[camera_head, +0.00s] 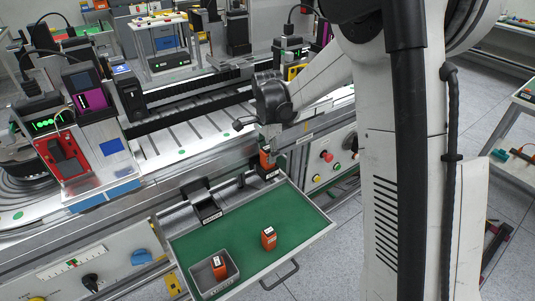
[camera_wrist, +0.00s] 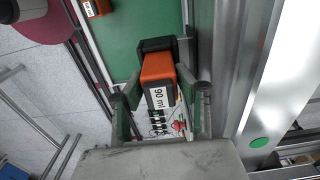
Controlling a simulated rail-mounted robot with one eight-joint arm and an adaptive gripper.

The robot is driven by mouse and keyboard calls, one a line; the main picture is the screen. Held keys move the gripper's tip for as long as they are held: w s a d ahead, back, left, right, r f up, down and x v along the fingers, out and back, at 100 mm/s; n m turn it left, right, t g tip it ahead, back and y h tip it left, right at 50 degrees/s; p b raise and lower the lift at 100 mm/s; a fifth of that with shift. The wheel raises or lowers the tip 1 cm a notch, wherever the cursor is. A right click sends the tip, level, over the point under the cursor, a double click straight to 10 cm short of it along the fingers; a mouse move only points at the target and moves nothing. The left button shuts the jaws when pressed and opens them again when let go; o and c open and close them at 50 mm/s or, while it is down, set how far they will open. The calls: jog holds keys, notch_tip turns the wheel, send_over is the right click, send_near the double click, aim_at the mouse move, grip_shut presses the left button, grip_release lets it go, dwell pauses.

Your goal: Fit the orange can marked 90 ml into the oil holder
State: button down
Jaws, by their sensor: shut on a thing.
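The orange can marked 90 ml (camera_wrist: 157,70) is between the fingers of my gripper (camera_wrist: 166,95), which is shut on it. Its white label faces the wrist camera. The can's far end meets a black holder (camera_wrist: 152,45); how deep it sits there cannot be told. In the head view, my gripper (camera_head: 269,145) is above the same orange can (camera_head: 265,159), which stands upright at the black labelled holder (camera_head: 268,174) on the machine's front rail. The can hides part of that holder.
Another black holder (camera_head: 207,211) sits to the left on the rail. A green-lined drawer (camera_head: 230,235) is open below, with an orange can (camera_head: 269,239) standing on it. A grey bin (camera_head: 203,279) holds another orange can (camera_head: 218,266). The drawer's right part is clear.

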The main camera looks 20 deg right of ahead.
jog(key=shift+f, duration=0.3)
jog(key=shift+r, duration=0.4)
dwell(0.7)
jog(key=shift+r+p, duration=1.5)
jog(key=shift+r, duration=1.7)
jog(key=shift+d, duration=0.1)
